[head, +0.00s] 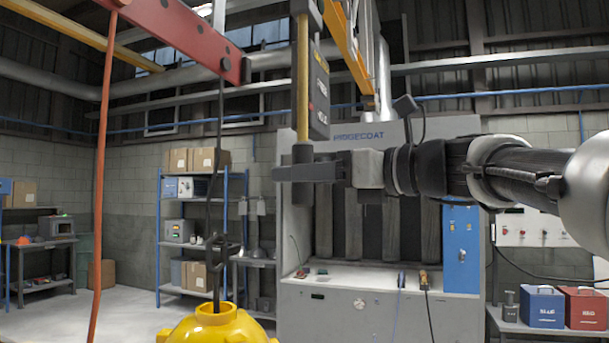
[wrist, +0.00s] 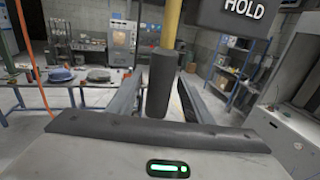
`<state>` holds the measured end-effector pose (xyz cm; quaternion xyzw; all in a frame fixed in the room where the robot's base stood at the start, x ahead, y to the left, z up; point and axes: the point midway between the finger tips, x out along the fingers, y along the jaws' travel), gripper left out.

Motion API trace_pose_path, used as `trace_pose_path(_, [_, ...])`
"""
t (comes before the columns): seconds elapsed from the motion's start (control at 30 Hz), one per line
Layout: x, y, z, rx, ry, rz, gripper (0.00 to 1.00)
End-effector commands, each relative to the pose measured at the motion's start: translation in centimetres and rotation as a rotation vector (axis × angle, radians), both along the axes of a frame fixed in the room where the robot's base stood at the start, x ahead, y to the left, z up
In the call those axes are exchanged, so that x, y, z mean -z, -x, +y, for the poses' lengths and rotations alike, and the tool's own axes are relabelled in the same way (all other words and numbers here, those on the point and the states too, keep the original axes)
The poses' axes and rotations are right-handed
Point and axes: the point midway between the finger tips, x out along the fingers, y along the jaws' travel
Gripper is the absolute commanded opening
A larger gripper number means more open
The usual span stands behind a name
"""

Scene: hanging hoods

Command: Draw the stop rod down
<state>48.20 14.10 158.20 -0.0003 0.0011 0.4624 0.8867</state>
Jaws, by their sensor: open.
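The stop rod hangs upright; its yellow shaft (head: 303,75) ends in a dark cylindrical grip (head: 302,194) in the head view. In the wrist view the grip (wrist: 161,85) hangs between the two fingers of my gripper (wrist: 160,76), with the yellow shaft (wrist: 172,25) above it. The fingers are open, and a gap shows on each side of the grip. In the head view my gripper (head: 284,173) reaches in from the right at grip height, and a finger crosses in front of the grip and hides its middle.
A dark sign box (head: 319,95) hangs beside the rod; its HOLD lettering (wrist: 243,8) shows in the wrist view. A red beam (head: 175,30) with an orange cord (head: 103,150) hangs at left. A yellow rounded object (head: 217,326) is below. A spray booth (head: 380,295) stands behind.

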Motion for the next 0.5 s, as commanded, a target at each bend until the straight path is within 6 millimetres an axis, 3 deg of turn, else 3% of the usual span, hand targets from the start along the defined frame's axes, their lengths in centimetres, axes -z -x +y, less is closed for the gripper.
trace_pose_path(0.23, [-0.1, 1.2, -1.9, 0.004, -0.002, -0.001, 0.46])
trace_pose_path(0.5, [-0.1, 4.9, -7.1, 0.004, 0.000, -0.001, 0.46])
